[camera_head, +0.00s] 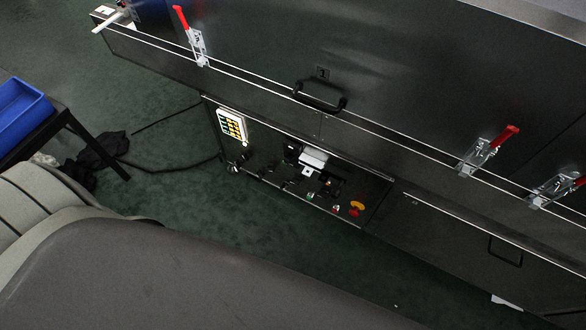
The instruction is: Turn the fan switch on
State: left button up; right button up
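The dark control panel (285,160) is on the lower front of the tunnel dryer (390,75), tilted in the picture. It carries a white unit with yellow and green keys (232,125) at its left end. Small dark knobs (237,165) sit below that, and a white-and-black fitting (313,158) is at the middle. A small green button (311,196) and a red-and-yellow emergency stop (356,209) are toward the right. Which control is the fan switch, and its position, I cannot tell. Neither of my grippers shows.
Red-handled clamps (196,45) and a black handle (320,97) stick out from the dryer above the panel. A blue bin (20,110) rests on a dark stand at the left.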

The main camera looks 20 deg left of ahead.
aim_at(260, 173)
jog(key=u, duration=1.15)
jog(key=z, duration=0.4)
jog(key=i+j+z, duration=0.15)
jog(key=j+z, duration=0.3)
jog(key=j, duration=0.45)
jog(key=j+z, duration=0.45)
jog(key=j, duration=0.45)
jog(key=i, duration=0.05)
